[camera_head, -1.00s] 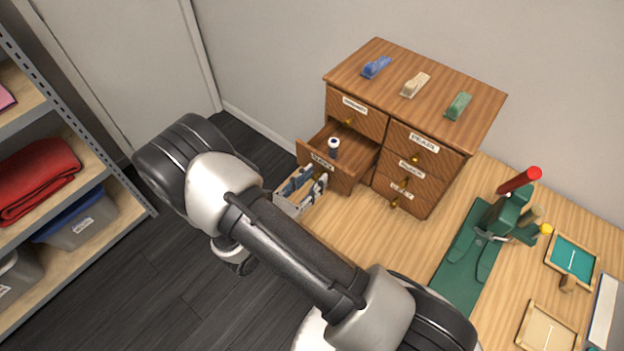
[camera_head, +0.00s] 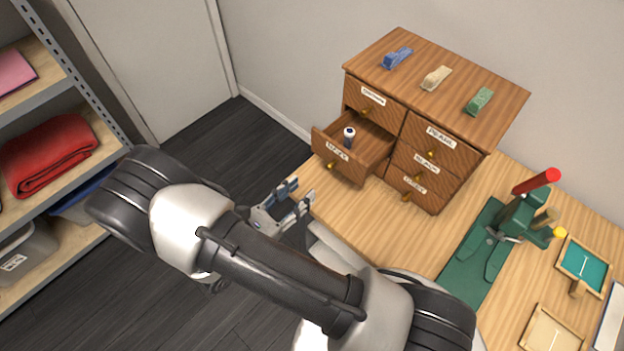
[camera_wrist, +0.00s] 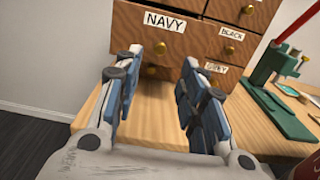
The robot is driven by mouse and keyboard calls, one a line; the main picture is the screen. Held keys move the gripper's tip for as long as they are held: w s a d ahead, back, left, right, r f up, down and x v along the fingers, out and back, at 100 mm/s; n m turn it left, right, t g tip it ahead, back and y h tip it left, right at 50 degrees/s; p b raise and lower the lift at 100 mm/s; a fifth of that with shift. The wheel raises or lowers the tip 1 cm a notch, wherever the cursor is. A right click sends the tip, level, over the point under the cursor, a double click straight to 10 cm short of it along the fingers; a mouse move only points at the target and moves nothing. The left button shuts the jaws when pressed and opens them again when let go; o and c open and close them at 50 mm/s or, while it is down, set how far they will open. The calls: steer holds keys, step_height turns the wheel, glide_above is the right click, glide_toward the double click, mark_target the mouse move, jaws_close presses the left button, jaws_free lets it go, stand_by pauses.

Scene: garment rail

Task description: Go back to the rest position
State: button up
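My gripper (camera_head: 287,204) is open and empty. In the head view it hangs beside the left edge of the wooden table, below and left of the open drawer. My arm crosses the lower middle of the head view and hides part of the floor and table.
A green press (camera_head: 512,222) stands to the right. A shelf unit with a red cloth (camera_head: 50,155) is at the left. Dark floor lies between.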

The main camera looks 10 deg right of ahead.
steer(key=shift+v, duration=1)
steer(key=s+d+r+m+g+y, duration=0.3)
steer(key=d+r+m+g, duration=0.2)
steer(key=r+m+g, duration=0.15)
steer(key=s+d+r+m+g+y, duration=0.3)
steer(key=s+d+r+m+g, duration=0.15)
steer(key=r+m, duration=0.35)
steer(key=s+r+m+t+y, duration=0.5)
steer(key=s+r+m+y, duration=0.1)
steer(key=r+m+y, duration=0.3)
steer(key=shift+r+m+t, duration=0.4)
steer(key=shift+r+m, duration=0.25)
steer(key=shift+r, duration=0.05)
